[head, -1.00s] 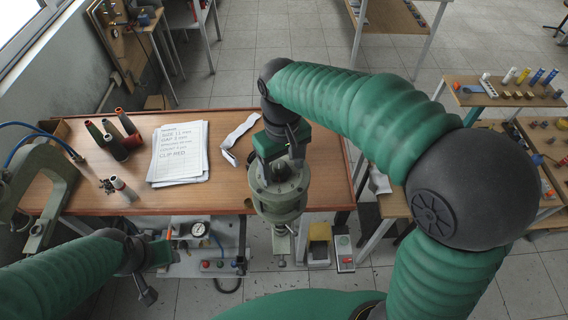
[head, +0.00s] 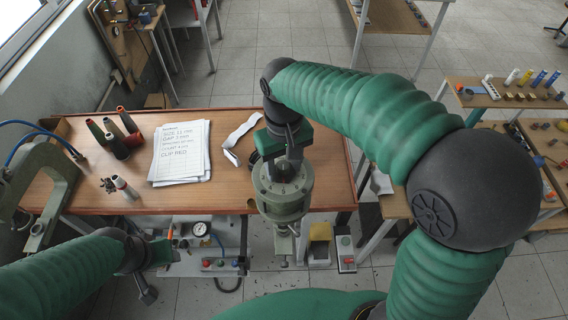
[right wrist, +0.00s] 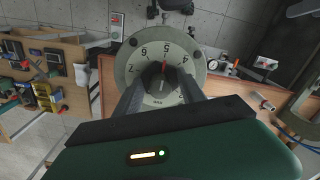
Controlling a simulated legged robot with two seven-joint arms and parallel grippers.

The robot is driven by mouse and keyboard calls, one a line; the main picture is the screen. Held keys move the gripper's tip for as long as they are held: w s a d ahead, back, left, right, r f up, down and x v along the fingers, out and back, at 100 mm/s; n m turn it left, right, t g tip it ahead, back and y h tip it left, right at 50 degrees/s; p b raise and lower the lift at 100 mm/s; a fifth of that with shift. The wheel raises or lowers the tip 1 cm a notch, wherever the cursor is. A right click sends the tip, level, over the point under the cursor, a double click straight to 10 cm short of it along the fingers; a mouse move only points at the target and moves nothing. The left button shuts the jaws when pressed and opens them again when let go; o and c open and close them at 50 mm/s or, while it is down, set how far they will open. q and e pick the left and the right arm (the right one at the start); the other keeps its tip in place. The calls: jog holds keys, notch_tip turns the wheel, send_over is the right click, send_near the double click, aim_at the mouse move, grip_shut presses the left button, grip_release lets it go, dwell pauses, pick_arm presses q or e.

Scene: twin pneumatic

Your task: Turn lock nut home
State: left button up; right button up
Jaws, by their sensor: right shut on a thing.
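A grey-green round device (head: 283,203) stands at the front edge of the wooden bench in the head view. Its numbered dial (right wrist: 133,68) faces the right wrist camera, with a red mark near the 5. A dark round knob or nut (right wrist: 166,86) sits at the dial's centre. My right gripper (head: 285,172) reaches down over it, and its two fingers are closed around the dark knob. Which part is the lock nut I cannot tell for sure. My left gripper (head: 160,255) is low at the left, in front of the bench, and its jaws are not clear.
Written sheets (head: 180,152) and a white strip (head: 241,130) lie on the bench (head: 225,190). Several spools (head: 117,146) stand at its left. A green C-shaped frame (head: 50,190) is at the far left. A pressure gauge (head: 199,229) is below the bench front.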

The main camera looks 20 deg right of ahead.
jog(key=m, duration=0.3)
jog(key=shift+a, duration=0.1)
jog(key=m, duration=0.4)
jog(key=shift+p, duration=0.3)
jog(key=shift+m, duration=1.9)
jog(key=o, duration=1.4)
jog(key=shift+a, duration=0.1)
jog(key=shift+c, duration=0.2)
